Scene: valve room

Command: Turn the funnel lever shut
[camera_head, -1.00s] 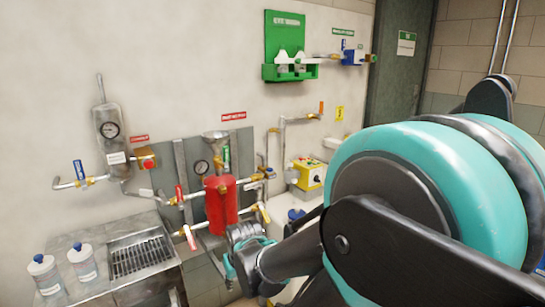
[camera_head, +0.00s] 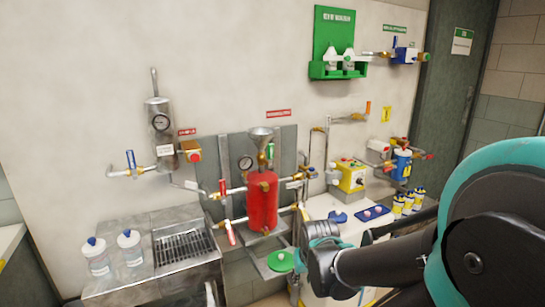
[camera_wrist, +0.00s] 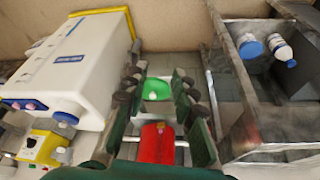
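The funnel (camera_head: 262,135) is a grey metal cone on top of a red tank (camera_head: 262,200) on the wall panel. A small green lever (camera_head: 270,152) stands upright just below the funnel, on its right side. My gripper (camera_head: 306,222) is to the right of the tank and lower than the lever, apart from it, partly hidden by my wrist. In the wrist view my gripper (camera_wrist: 160,82) has its two dark fingers spread with nothing held between them. The red tank also shows there (camera_wrist: 157,143), beyond the fingers. The funnel and its lever are not clear in the wrist view.
Red-handled valves (camera_head: 230,232) and pipes flank the tank. A metal sink (camera_head: 185,245) with two bottles stands left. A white counter (camera_head: 335,208) with a yellow box (camera_head: 350,178) stands right. A green round disc (camera_head: 281,261) lies low below the tank.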

